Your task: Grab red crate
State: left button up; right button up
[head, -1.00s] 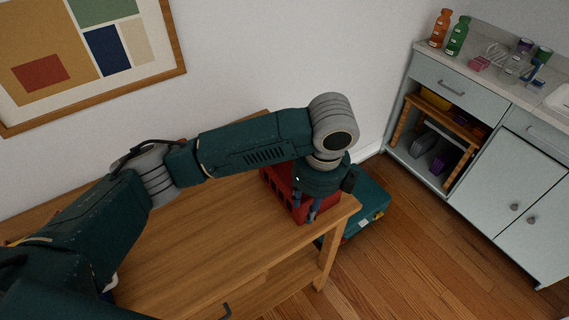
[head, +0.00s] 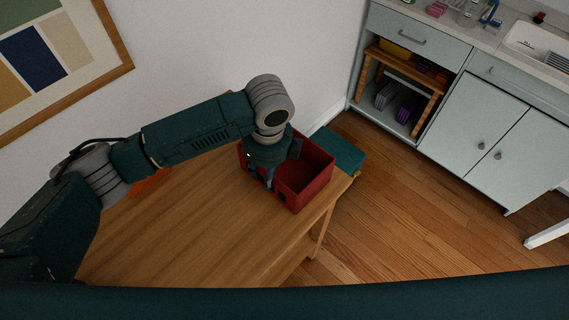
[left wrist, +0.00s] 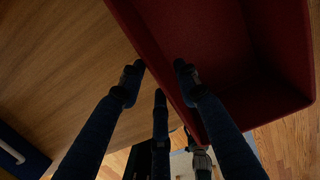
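The red crate (head: 312,188) is an open-topped box standing on the wooden table (head: 190,225), near its right end. My left gripper (head: 262,180) reaches down at the crate's left side and hides part of it. In the left wrist view the left gripper (left wrist: 158,72) is open, its fingers on either side of the crate's wall. One finger is outside over the tabletop and the other is over the crate's inside. The red crate (left wrist: 220,45) looks empty where its inside shows. My right gripper is not in view.
A teal box (head: 340,150) sits on the floor beyond the table's right end. A pale cabinet (head: 475,135) with a counter and sink stands at the right. An orange thing (head: 150,184) lies on the table, partly hidden by my left arm. The tabletop in front is clear.

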pick_arm(q)
jog(key=f, duration=0.1)
jog(key=f+p, duration=0.1)
jog(key=f, duration=0.2)
jog(key=shift+w+a+f, duration=0.2)
jog(key=shift+w+a, duration=0.1)
jog(key=shift+f, duration=0.25)
grip_shut()
jog(key=shift+w+r, duration=0.1)
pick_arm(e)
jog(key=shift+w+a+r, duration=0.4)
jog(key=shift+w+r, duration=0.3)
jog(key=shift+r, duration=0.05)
